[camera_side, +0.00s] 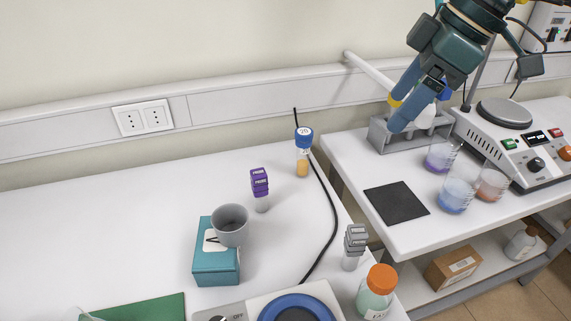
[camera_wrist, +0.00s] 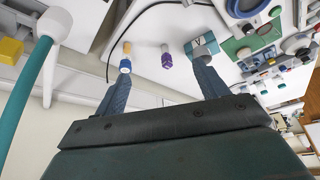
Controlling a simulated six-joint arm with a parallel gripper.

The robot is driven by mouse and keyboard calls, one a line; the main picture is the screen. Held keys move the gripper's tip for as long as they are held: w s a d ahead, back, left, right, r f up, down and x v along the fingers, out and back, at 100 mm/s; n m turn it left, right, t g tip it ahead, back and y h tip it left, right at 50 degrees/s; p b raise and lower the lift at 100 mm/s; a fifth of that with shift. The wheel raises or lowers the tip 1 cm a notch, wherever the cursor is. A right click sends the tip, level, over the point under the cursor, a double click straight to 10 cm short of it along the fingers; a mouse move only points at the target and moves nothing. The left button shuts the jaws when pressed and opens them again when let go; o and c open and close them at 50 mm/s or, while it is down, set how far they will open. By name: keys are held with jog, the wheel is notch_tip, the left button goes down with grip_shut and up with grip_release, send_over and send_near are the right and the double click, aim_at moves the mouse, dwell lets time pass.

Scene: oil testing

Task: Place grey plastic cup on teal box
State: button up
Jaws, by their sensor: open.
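The grey plastic cup (camera_side: 230,228) stands upright over the right part of the top of the teal box (camera_side: 214,266) in the side view, and it appears to rest on it. The box has a white label with a black mark, partly hidden by the cup. Both also show small in the wrist view, the teal box (camera_wrist: 210,39) and the grey cup (camera_wrist: 195,49) close together near the right finger. My gripper (camera_side: 418,105) is open and empty, raised at the upper right, well away from cup and box; its fingers also show in the wrist view (camera_wrist: 162,76).
Purple-capped (camera_side: 260,184), blue-capped (camera_side: 303,143) and grey-capped (camera_side: 355,240) containers stand around the box. An orange-capped bottle (camera_side: 377,290) is at the front. A grey rack (camera_side: 385,138), beakers (camera_side: 456,193) and a hotplate device (camera_side: 504,114) are on the right bench. The left bench has free room.

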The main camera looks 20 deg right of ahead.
jog(key=s+d+m+t+h, duration=0.2)
jog(key=s+d+m, duration=0.3)
jog(key=s+d, duration=0.7)
jog(key=s+d+f+m+h, duration=0.1)
jog(key=s+d+f+m, duration=0.4)
jog(key=s+d, duration=0.3)
jog(key=shift+s+d+f+m+t+h, duration=0.4)
jog(key=shift+d+f, duration=0.15)
jog(key=shift+d, duration=0.7)
jog(key=shift+o, duration=0.5)
jog(key=shift+w, duration=0.1)
jog(key=w+a+r+n+g+y, duration=0.15)
jog(key=w+a+r+n, duration=0.3)
jog(key=w+a, duration=0.45)
jog(key=w+a+r+n+g+y, duration=0.1)
jog(key=w+a+r+n+y, duration=0.3)
jog(key=w+a, duration=0.6)
jog(key=w+a+f+n+g, duration=0.1)
jog(key=a+f+n, duration=0.2)
jog(key=a, duration=0.5)
jog(key=w+a+f+n+g, duration=0.1)
jog(key=w+a+f+n, duration=0.1)
jog(key=a, duration=0.5)
jog(key=w+a+f+n+g+h, duration=0.1)
jog(key=a+f+n, duration=0.3)
jog(key=a, duration=0.4)
jog(key=shift+w+a+f, duration=0.3)
jog(key=shift+w+f, duration=0.05)
jog(key=shift+w, duration=0.15)
